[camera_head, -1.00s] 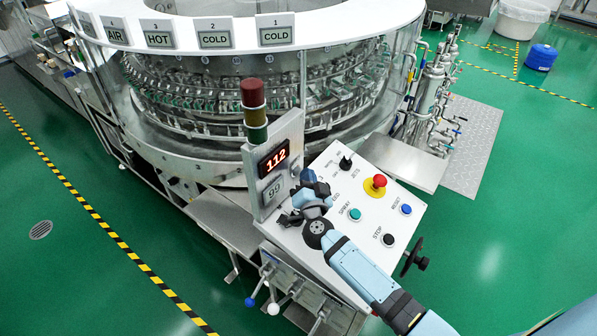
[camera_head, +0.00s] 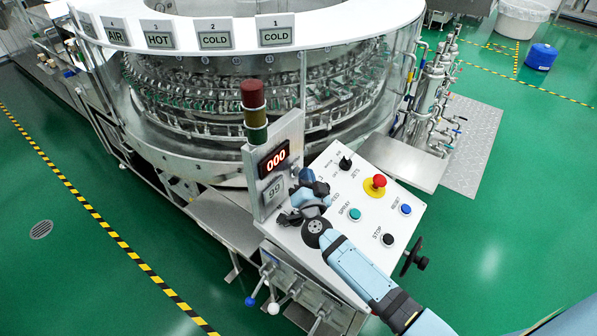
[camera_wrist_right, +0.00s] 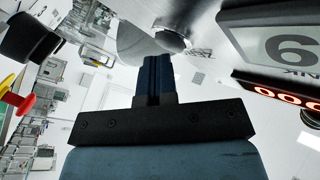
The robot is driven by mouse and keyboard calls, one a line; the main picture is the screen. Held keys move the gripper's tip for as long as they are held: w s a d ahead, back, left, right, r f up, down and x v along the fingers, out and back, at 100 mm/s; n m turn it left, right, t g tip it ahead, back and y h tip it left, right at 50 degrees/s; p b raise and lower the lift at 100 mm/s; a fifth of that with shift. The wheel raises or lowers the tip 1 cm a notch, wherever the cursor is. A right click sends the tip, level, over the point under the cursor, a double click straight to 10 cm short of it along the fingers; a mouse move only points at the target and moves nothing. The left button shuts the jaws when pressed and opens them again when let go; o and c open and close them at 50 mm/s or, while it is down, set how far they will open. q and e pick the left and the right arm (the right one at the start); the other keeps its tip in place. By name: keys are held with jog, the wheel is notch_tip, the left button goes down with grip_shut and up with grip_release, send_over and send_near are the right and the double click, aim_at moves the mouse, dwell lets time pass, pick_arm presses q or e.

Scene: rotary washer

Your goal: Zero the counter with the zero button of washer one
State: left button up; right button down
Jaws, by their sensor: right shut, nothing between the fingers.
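The counter (camera_head: 273,160) is a red-digit display on the upright grey housing at the left edge of the control panel. It reads 000. It also shows at the right edge of the right wrist view (camera_wrist_right: 290,98). A small silver round knob-like part (camera_head: 295,172) sits by the housing, partly hidden. It looks like the zero button, but no label shows. My right gripper (camera_head: 304,176) is shut and empty, its tips at or very near this part. Contact cannot be made out. In the right wrist view the shut fingers (camera_wrist_right: 157,75) point at silver metal. My left gripper is out of view.
The sloping white panel (camera_head: 335,220) carries a red emergency button (camera_head: 379,181), a green button (camera_head: 355,214), a blue button (camera_head: 406,209) and a black stop button (camera_head: 388,240). A signal tower (camera_head: 254,108) rises behind the counter. The round washer (camera_head: 200,170) stands behind.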

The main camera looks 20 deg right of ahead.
jog(key=shift+s+d+p, duration=0.3)
jog(key=shift+s, duration=0.3)
jog(key=s+d, duration=0.1)
jog(key=s+p, duration=0.1)
jog(key=s, duration=0.1)
jog(key=s+d+p, duration=0.1)
jog(key=shift+s+d, duration=0.15)
jog(key=shift+d, duration=0.15)
dwell(0.6)
